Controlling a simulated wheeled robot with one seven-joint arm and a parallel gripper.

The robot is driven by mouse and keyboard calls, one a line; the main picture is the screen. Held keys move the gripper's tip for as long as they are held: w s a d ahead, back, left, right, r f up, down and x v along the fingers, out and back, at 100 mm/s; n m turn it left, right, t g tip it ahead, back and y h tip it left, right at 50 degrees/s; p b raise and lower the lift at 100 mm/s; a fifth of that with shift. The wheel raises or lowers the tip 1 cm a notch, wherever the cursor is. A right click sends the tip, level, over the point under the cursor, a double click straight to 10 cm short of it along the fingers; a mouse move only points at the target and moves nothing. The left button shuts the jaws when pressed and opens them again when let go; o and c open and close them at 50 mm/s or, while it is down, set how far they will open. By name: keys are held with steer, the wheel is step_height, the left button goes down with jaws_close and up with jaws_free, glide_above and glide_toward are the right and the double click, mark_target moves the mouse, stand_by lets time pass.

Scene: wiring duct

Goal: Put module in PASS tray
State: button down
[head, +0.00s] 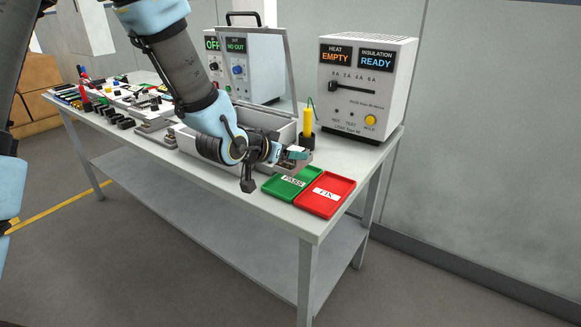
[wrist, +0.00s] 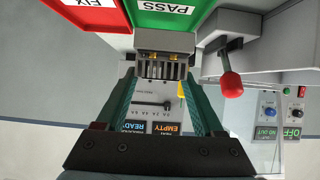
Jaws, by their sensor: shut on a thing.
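My gripper (head: 294,155) is shut on the module (wrist: 165,66), a small block with a dark ribbed side and brassy parts, held between the fingertips in the wrist view. In the head view the module is mostly hidden by my gripper. The green PASS tray (head: 279,190) lies flat at the table's front corner, just below and in front of my gripper. It also shows at the top of the wrist view (wrist: 205,8), beyond the module. The module appears above the table, near the tray's back edge; I cannot tell the exact height. The PASS tray's visible floor holds only its label.
A red tray (head: 320,207) labelled FIX lies right of the PASS tray. Behind my gripper stand an open lidded grey box (head: 265,121), a yellow-handled tool (head: 307,122) and a tester (head: 364,90) reading EMPTY and READY. Several small parts lie along the table's left.

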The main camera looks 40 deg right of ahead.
mark_target(284, 167)
steer(key=shift+f+p, duration=0.3)
steer(key=shift+f, duration=1.9)
steer(key=shift+f, duration=0.1)
jaws_free()
steer(key=b+v, duration=0.2)
steer(key=v, duration=1)
steer(key=shift+a, duration=0.1)
